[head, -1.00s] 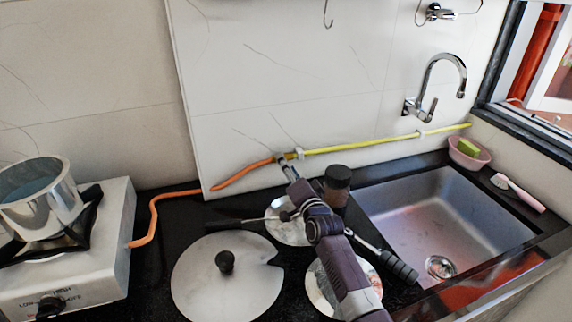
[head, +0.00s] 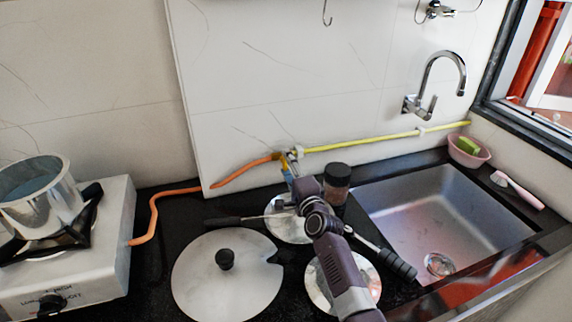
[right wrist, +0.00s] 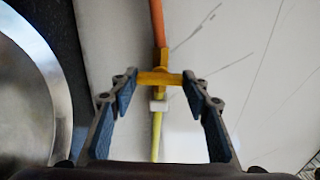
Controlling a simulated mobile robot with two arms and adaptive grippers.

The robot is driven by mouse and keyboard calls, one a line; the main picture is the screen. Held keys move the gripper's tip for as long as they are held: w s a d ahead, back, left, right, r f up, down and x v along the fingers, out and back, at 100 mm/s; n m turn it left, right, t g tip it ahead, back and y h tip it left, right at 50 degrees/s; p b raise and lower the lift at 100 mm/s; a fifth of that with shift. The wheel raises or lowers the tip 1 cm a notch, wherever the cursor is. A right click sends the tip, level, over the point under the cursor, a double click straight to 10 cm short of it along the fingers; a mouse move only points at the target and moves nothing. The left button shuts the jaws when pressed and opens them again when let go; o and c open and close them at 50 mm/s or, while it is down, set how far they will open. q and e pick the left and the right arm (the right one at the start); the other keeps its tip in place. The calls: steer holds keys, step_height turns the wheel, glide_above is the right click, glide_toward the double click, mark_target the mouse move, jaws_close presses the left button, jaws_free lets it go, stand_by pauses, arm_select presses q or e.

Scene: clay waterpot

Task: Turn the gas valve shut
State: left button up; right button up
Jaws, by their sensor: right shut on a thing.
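The gas valve is on the line along the wall, where the orange hose (head: 232,176) meets the yellow pipe (head: 360,143). In the right wrist view, its yellow handle (right wrist: 152,78) lies crosswise to the hose and pipe. My right gripper (head: 287,160) reaches the valve at the wall and partly hides it in the head view. In the right wrist view, the blue-padded fingertips of this gripper (right wrist: 160,80) are at the two ends of the handle, shut on it. My left gripper is not in view.
A stove (head: 110,235) with a metal pot (head: 45,205) stands at left. The sink (head: 440,215) and faucet (head: 437,78) are at right.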

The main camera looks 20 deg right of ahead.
steer(key=shift+a+r, duration=0.15)
steer(key=shift+a, duration=0.15)
steer(key=o, duration=1.2)
steer(key=shift+a, duration=0.15)
steer(key=shift+c, duration=0.2)
steer(key=shift+s, duration=0.45)
steer(key=s, duration=1.1)
steer(key=shift+s+r, duration=0.15)
